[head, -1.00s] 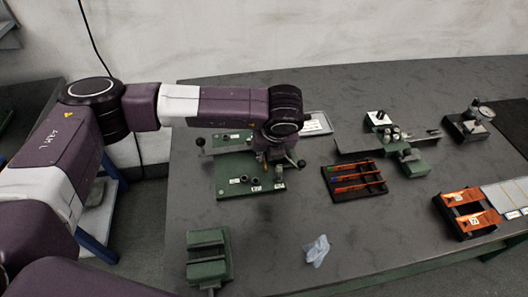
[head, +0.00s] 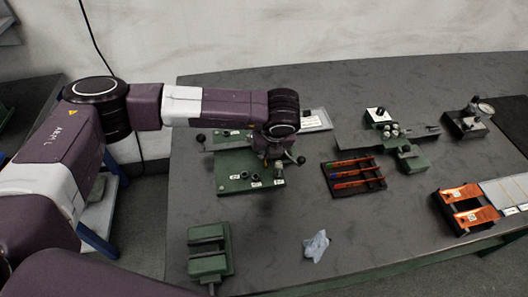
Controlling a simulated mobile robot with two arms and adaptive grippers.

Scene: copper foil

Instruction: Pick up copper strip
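Two flat copper-orange pieces with white labels, the likely copper strips, lie on a dark rack at the right: one at the back (head: 455,195) and one in front (head: 487,214). My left arm reaches in from the left. Its gripper (head: 272,161) points down over the green fixture plate (head: 232,186), far to the left of the orange pieces. The wrist covers most of the gripper, so its fingers and anything between them cannot be made out. My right gripper is not in view.
A black tray (head: 333,189) holds several colour-handled slim items. A green vise (head: 209,256) and crumpled pale cloth (head: 316,246) lie near the front. A green-based device (head: 411,162) and dial-gauge stand (head: 465,126) stand behind. The front middle of the table (head: 380,235) is mostly bare.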

